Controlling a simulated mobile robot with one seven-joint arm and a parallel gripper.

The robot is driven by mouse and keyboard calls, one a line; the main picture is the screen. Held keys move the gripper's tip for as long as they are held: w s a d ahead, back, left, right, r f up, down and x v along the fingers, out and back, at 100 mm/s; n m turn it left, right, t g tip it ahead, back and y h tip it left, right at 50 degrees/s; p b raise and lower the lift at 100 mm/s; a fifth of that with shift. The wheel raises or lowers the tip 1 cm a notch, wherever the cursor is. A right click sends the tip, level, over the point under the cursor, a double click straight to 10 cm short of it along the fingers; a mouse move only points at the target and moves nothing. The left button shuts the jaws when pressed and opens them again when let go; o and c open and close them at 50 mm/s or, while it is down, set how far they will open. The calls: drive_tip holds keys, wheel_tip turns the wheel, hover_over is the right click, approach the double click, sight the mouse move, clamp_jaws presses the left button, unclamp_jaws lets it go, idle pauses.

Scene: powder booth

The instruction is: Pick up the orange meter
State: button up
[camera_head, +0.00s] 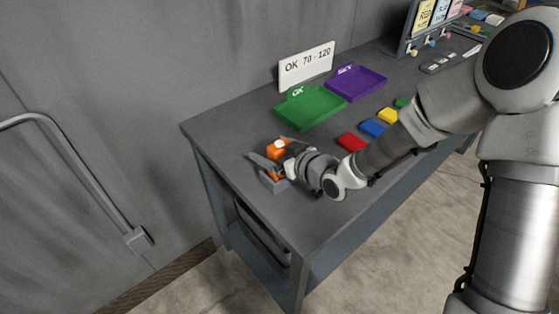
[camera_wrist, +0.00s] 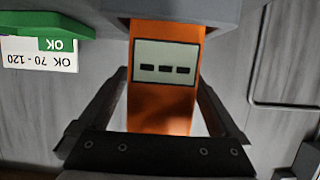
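The orange meter (camera_head: 277,149) stands in a grey holder (camera_head: 273,184) near the left end of the grey bench. In the wrist view the meter (camera_wrist: 146,100) fills the middle, with a pale screen showing dashes; its end meets the grey holder (camera_wrist: 180,9) at the top edge. My gripper (camera_wrist: 161,78) has one finger on each side of the meter. The fingers look open, with a narrow gap at the left; contact at the right finger is unclear. In the head view my gripper (camera_head: 270,167) is at the meter and partly hides it.
A green OK tray (camera_head: 312,112) and a purple tray (camera_head: 361,82) lie behind, by a white "OK 70 - 120" sign (camera_head: 306,66). Red (camera_head: 352,142), blue (camera_head: 373,129) and yellow (camera_head: 388,116) blocks lie right of my gripper. The bench's front left corner is clear.

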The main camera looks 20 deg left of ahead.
drive_tip(key=c, duration=1.4)
drive_tip(key=shift+c, duration=0.2)
drive_tip(key=shift+r, duration=0.2)
